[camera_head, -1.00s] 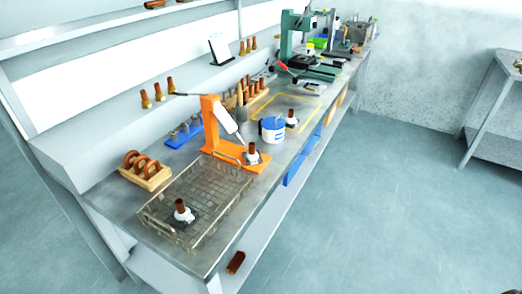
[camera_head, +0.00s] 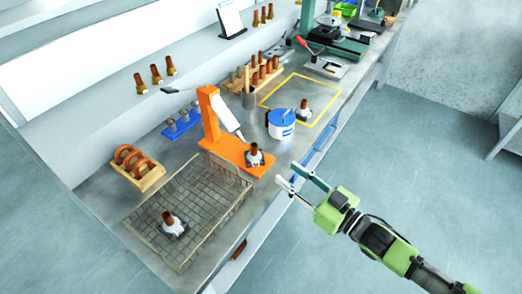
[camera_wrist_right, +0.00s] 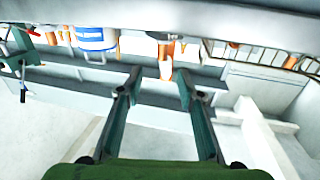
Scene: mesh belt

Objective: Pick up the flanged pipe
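Three flanged pipes show in the head view, each a copper-brown tube with a white collar on a grey square flange. One (camera_head: 170,224) stands in the wire mesh basket (camera_head: 222,218). One (camera_head: 254,155) is on the orange stand's base (camera_head: 232,158). One (camera_head: 304,110) is inside the yellow outline on the bench. My right gripper (camera_head: 287,174) is open and empty off the bench's front edge, right of the orange stand. Its parted fingers (camera_wrist_right: 158,76) also show in the right wrist view, with nothing between them. My left gripper is not in view.
A white pot with a blue lid (camera_head: 281,123) stands between the orange stand and the yellow outline. A wooden rack with copper rings (camera_head: 135,165) is behind the basket. A green press (camera_head: 335,40) stands farther along the bench. The floor in front is clear.

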